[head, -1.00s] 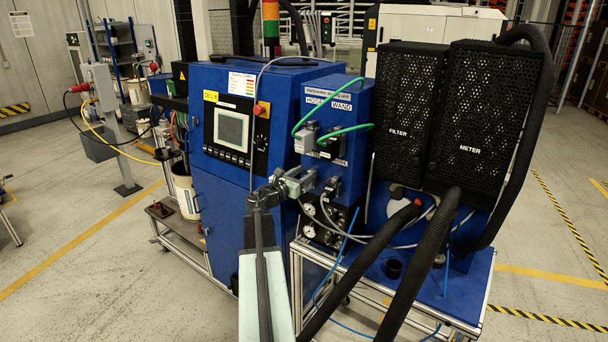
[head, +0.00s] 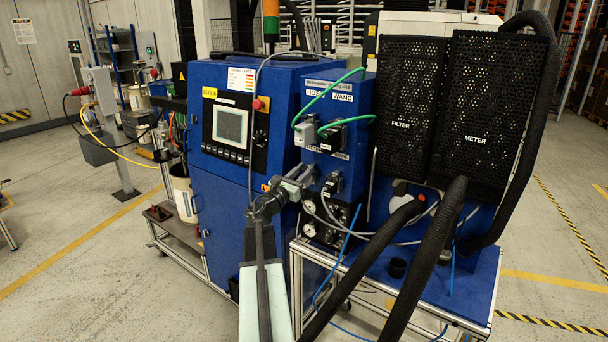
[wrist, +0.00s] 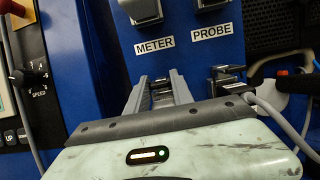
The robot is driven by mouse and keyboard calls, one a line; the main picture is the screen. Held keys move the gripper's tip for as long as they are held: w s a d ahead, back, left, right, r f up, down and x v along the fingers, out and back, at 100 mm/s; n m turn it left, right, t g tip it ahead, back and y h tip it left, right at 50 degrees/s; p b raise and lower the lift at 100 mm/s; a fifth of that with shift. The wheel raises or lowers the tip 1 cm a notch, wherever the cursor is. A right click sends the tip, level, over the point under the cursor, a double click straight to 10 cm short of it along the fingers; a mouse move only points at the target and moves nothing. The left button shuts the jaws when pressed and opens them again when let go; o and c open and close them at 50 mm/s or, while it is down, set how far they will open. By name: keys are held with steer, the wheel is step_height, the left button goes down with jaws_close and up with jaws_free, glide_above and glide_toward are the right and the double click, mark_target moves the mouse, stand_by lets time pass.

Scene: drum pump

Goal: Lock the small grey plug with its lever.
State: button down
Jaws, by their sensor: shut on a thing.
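My gripper (wrist: 160,92) is at the socket below the METER label in the wrist view, its two long grey fingers pointing at the blue panel. It also shows in the head view (head: 302,180), in front of the narrow blue cabinet. The fingers are shut on a small dark grey part (wrist: 161,83), which seems to be the small grey plug. The fingers hide most of it, and I cannot tell whether they hold the plug's body or its lever, nor how the lever stands.
Right of my fingers, below the PROBE label (wrist: 212,31), a dark connector (wrist: 228,78) has a grey cable close by. Green-cabled plugs (head: 308,129) sit above. A dark knob (wrist: 22,78) is at left. Thick black hoses (head: 432,255) run at the lower right.

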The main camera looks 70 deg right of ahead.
steer(key=c, duration=1.2)
jaws_free()
steer(key=shift+o, duration=0.2)
steer(key=b+v, duration=0.1)
steer(key=v, duration=0.7)
steer(key=shift+b, duration=0.4)
steer(key=shift+d, duration=0.1)
